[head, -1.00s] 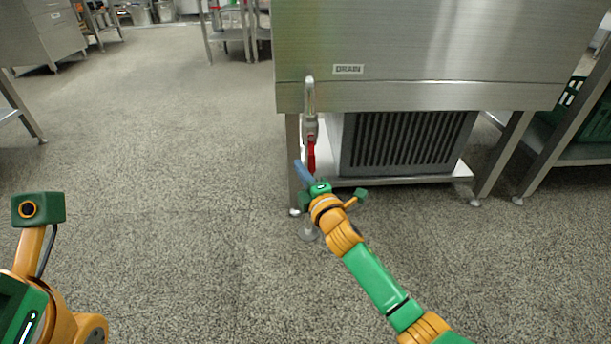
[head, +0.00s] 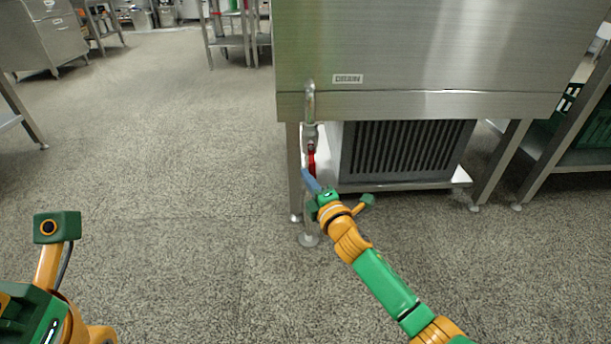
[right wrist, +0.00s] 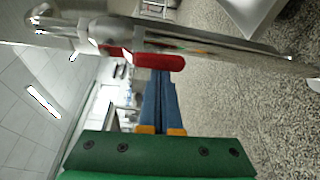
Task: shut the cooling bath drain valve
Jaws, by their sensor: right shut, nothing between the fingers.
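The drain valve (head: 309,136) sits on a metal pipe under the steel tank's DRAIN label (head: 348,79). Its red lever (head: 311,160) hangs down, roughly in line with the pipe. In the right wrist view the red lever (right wrist: 155,60) lies across the tips of the fingers.
The steel tank (head: 420,45) stands above a dark grille unit (head: 405,152) on a low shelf. A tank leg (head: 294,175) is close to the left of the valve. A table with a green crate (head: 595,125) is at right. The floor at left is clear.

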